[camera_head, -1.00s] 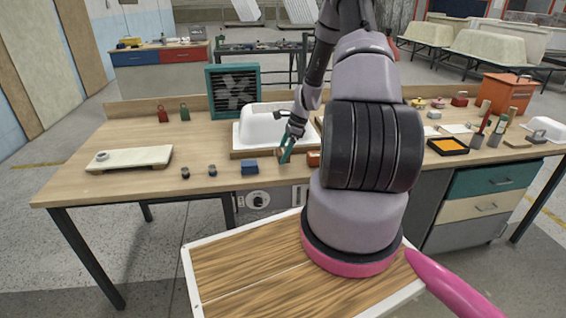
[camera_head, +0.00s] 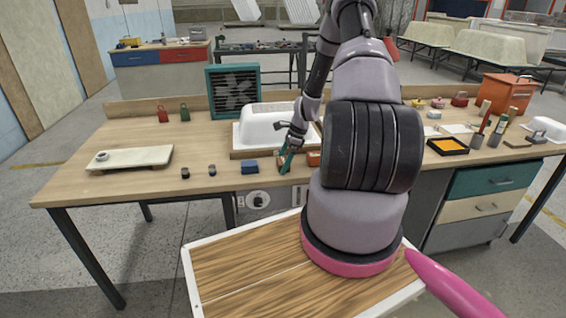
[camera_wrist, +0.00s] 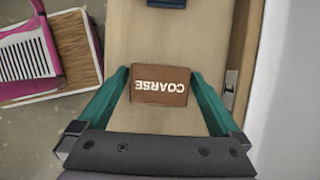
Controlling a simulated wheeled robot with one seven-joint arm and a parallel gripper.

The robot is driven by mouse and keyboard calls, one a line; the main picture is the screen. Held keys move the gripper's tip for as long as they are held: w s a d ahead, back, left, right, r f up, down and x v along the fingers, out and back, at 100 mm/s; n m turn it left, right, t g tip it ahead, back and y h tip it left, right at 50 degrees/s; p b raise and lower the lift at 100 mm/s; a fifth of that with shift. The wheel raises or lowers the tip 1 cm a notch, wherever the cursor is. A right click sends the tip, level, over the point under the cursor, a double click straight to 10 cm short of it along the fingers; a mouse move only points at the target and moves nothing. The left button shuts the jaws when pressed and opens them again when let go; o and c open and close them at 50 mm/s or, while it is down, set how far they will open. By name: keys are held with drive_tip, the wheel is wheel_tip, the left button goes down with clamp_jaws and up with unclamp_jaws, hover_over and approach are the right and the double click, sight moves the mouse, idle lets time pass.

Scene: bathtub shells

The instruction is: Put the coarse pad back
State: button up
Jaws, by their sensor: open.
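The coarse pad is a brown block marked COARSE, lying on the wooden bench top in the wrist view (camera_wrist: 160,92). My gripper (camera_wrist: 161,80) is open, with one teal finger on each side of the pad. A narrow strip of bench seems to show beside the pad, so the fingers do not look closed on it. In the head view my gripper (camera_head: 284,164) is low at the bench's front edge, and its fingers hide most of the pad.
A blue block (camera_head: 250,167) lies just left of my gripper, and a reddish-brown block (camera_head: 314,158) just right. A white tub shell (camera_head: 262,127) stands behind on a wooden base.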

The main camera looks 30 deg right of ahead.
drive_tip(key=shift+r, duration=0.1)
drive_tip(key=v, duration=1.2)
drive_tip(key=s+a+r+n+t+h, duration=0.1)
drive_tip(key=s+a+r+n, duration=0.2)
drive_tip(key=r, duration=0.5)
drive_tip(key=s+a+r+n, duration=0.15)
drive_tip(key=a+r, duration=0.25)
drive_tip(key=r, duration=0.5)
drive_tip(key=s+a+r+n+t+h, duration=0.1)
drive_tip(key=a+r+n, duration=0.3)
drive_tip(key=r, duration=0.4)
drive_tip(key=s+a+r+n+t, duration=0.1)
drive_tip(key=s+a+r+n, duration=0.1)
drive_tip(key=s, duration=0.4)
drive_tip(key=s+a+r+n+t, duration=0.1)
drive_tip(key=s+a+r+n, duration=0.2)
drive_tip(key=s+r, duration=0.4)
drive_tip(key=s+a+r+n+t, duration=0.2)
drive_tip(key=s+a+r+n, duration=0.1)
drive_tip(key=s, duration=0.4)
drive_tip(key=shift+s+a+r, duration=0.2)
drive_tip(key=shift+a+r, duration=0.25)
drive_tip(key=shift+r, duration=0.2)
drive_tip(key=shift+n, duration=0.25)
